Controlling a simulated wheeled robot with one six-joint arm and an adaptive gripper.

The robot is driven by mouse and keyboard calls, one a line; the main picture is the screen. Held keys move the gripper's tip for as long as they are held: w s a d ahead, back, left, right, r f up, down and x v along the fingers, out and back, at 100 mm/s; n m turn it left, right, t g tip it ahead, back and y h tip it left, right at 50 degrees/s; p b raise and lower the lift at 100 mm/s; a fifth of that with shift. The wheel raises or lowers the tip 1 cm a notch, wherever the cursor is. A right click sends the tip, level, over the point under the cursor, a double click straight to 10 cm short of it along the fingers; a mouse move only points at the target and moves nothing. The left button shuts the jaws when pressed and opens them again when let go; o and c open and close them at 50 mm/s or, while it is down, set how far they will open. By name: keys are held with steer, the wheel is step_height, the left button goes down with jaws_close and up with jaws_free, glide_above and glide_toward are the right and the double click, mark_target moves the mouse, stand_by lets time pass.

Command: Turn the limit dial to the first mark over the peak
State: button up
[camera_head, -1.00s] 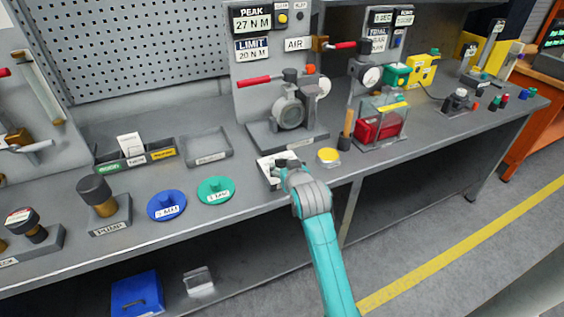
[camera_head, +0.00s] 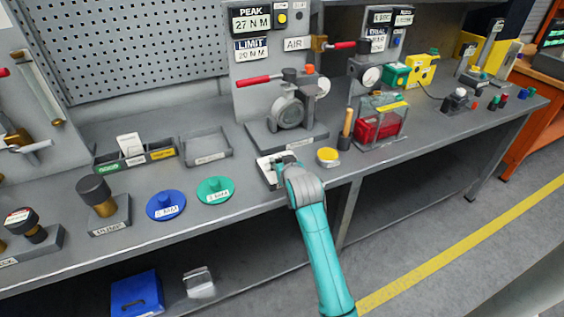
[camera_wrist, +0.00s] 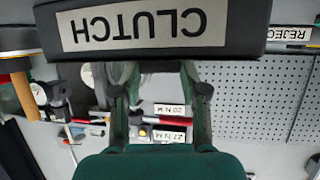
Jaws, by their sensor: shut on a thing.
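The limit display (camera_head: 251,55) reads 20 N M, with the peak display (camera_head: 251,23) above it reading 27 N M. Both readouts show upside down in the wrist view. My gripper (camera_head: 282,164) is low over a small pale unit (camera_head: 263,171) at the bench's front edge, covering much of it. In the wrist view a block labelled CLUTCH (camera_wrist: 145,26), upside down, fills the top. My gripper (camera_wrist: 160,76) is shut on a rounded grey dial (camera_wrist: 158,67) beside that block. The dial's marks are hidden, so its pointer position cannot be read.
Green (camera_head: 215,188) and blue (camera_head: 166,205) discs lie to the left. An empty grey tray (camera_head: 207,148) is behind them.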

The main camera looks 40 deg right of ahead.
steer(key=shift+d+y, duration=0.1)
steer(key=shift+y, duration=0.2)
steer(key=shift+s+d+n+t+y, duration=0.1)
steer(key=shift+d+n+t+y, duration=0.15)
steer(key=shift+n+y, duration=0.55)
steer(key=shift+d+n+t+y, duration=0.1)
steer(key=shift+n+t+y, duration=0.25)
steer(key=shift+n+y, duration=0.4)
steer(key=shift+d+n+y, duration=0.15)
steer(key=shift+n+y, duration=1)
steer(key=shift+y, duration=0.15)
steer(key=shift+d+n+y, duration=0.1)
steer(key=shift+n+y, duration=1)
steer(key=shift+y, duration=0.15)
steer(key=o, duration=1.1)
steer(key=shift+o, duration=0.2)
steer(key=v, duration=1.2)
steer(key=shift+d, duration=0.2)
